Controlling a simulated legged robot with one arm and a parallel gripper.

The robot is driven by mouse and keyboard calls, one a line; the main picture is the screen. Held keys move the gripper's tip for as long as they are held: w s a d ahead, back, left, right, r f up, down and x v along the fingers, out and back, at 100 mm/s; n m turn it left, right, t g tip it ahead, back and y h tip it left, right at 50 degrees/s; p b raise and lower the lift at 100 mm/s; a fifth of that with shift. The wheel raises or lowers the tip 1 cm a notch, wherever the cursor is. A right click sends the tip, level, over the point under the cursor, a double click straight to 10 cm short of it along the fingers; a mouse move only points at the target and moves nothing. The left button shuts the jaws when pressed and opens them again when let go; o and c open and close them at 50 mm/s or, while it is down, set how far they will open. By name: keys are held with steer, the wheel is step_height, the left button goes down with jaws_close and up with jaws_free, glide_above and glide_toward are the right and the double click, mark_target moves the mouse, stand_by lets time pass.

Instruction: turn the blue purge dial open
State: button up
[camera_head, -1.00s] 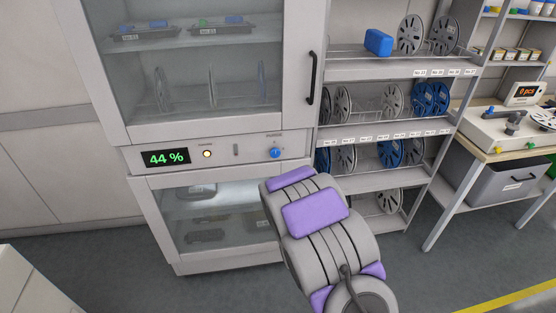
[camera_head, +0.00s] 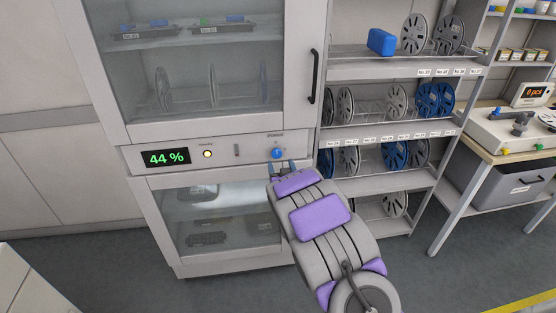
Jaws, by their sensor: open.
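The blue purge dial (camera_head: 277,153) sits on the right part of the cabinet's grey control strip, under a small label. A white mark shows on its face. My arm hides the lower parts of the gripper.
The control strip also has a green 44 % display (camera_head: 166,158) and a lit lamp (camera_head: 207,154). A black door handle (camera_head: 313,77) stands above and right of the dial. A reel rack (camera_head: 385,134) stands close on the right. The floor at left is clear.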

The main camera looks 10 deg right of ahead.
mark_target(277, 154)
steer(key=w, duration=0.2)
steer(key=w+b, duration=0.1)
steer(key=w, duration=0.2)
steer(key=shift+a+f, duration=0.1)
steer(key=shift+a, duration=0.1)
steer(key=shift+w, duration=0.4)
steer(key=c, duration=1)
